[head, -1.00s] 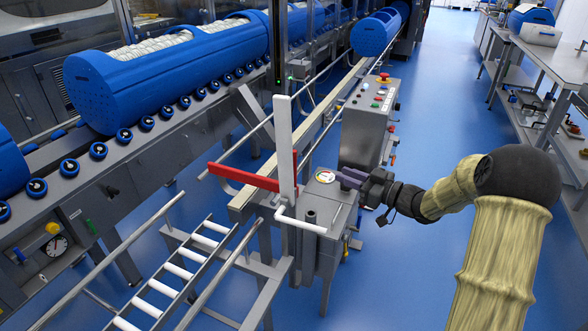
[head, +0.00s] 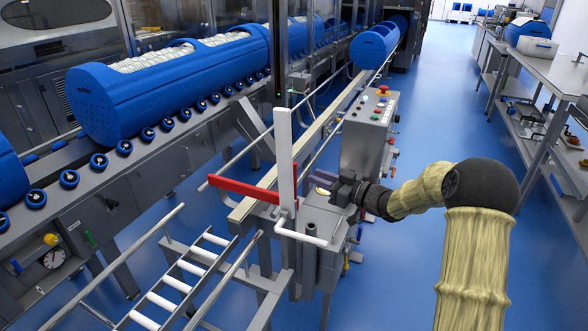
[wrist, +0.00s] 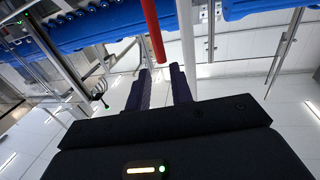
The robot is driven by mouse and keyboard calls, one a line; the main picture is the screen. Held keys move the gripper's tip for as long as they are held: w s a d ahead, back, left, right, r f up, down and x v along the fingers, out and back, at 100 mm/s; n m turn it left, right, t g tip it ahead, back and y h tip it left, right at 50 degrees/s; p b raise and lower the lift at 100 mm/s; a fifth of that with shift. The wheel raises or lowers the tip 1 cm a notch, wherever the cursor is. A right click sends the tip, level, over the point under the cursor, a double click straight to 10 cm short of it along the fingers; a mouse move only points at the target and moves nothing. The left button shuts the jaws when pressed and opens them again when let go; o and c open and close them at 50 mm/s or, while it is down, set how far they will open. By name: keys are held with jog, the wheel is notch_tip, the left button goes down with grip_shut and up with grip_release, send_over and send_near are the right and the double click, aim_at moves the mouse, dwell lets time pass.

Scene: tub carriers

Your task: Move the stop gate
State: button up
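The stop gate has a red bar (head: 243,189) reaching left across the rail, and an upright white post (head: 285,150) beside it. A white bent handle (head: 300,236) sticks out below at the front. My gripper (head: 318,180) is just right of the post, with its dark purple fingers pointing left towards it. In the wrist view the two fingers (wrist: 160,72) are apart with nothing between them. Beyond their tips show the red bar (wrist: 153,30) and the white post (wrist: 187,38). I see no contact with the gate.
A grey control box (head: 368,130) with coloured buttons stands behind my gripper. Blue tubs (head: 165,90) lie on the roller line at left. A white-roller ladder track (head: 185,278) is at front left. The blue floor (head: 445,110) at right is clear up to a bench (head: 555,75).

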jog(key=x, duration=0.9)
grip_shut()
